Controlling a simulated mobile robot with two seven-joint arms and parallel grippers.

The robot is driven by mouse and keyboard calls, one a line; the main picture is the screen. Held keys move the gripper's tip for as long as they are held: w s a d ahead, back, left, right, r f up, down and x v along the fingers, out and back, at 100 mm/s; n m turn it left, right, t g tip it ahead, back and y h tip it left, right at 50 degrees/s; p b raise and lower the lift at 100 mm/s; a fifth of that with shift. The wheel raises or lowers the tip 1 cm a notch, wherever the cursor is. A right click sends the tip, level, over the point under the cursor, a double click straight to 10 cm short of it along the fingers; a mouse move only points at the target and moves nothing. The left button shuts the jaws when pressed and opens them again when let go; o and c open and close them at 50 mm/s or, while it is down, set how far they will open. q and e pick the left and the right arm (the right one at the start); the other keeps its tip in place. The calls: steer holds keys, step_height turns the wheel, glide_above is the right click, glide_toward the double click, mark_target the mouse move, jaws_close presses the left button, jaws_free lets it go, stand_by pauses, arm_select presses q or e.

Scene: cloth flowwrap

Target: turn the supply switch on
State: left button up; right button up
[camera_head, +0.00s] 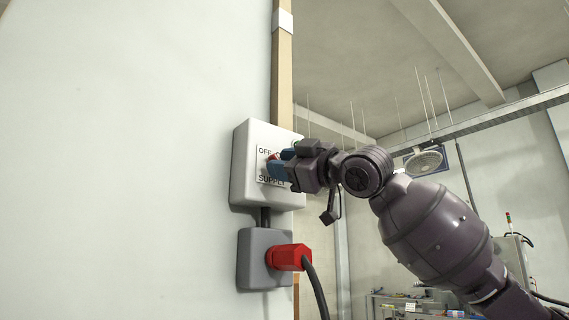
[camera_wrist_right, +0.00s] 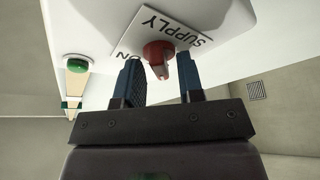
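The supply switch box (camera_head: 245,185) is a white box on the pale wall, with "OFF" and "SUPPLY" lettering showing in the head view. Its red rotary knob (camera_head: 273,157) is partly hidden by my right gripper (camera_head: 274,168). In the right wrist view the red knob (camera_wrist_right: 160,58) sits on the white label plate (camera_wrist_right: 150,28), which reads "SUPPLY" and "ON". The two blue fingers of my right gripper (camera_wrist_right: 160,75) stand on either side of the knob, with gaps between. The gripper is open. My left gripper is not in view.
Below the box, a grey socket (camera_head: 252,262) holds a red plug (camera_head: 288,257) with a black cable hanging down. A wooden strip (camera_head: 282,85) runs up the wall edge. A green button (camera_wrist_right: 77,64) shows left in the wrist view. Open room lies to the right.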

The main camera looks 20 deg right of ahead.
jaws_close()
arm_select(q)
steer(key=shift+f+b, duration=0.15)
steer(key=shift+b, duration=0.15)
arm_select(e)
steer(key=shift+f, duration=0.1)
arm_select(q)
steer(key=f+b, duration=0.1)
steer(key=b, duration=0.1)
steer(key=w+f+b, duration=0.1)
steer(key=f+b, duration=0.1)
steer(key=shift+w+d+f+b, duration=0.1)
steer(key=shift+b, duration=0.3)
arm_select(e)
steer(key=m+t+h, duration=0.1)
steer(key=m+h, duration=0.2)
steer(key=m, duration=0.5)
steer(key=m+t+h, duration=0.1)
steer(key=m+h, duration=0.3)
steer(key=m, duration=0.4)
steer(key=m+t+h, duration=0.2)
steer(key=m+h, duration=0.2)
steer(key=m, duration=0.5)
steer(key=shift+s+a, duration=0.1)
steer(key=shift+a, duration=0.25)
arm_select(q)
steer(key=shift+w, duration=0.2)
arm_select(e)
steer(key=shift+m, duration=0.3)
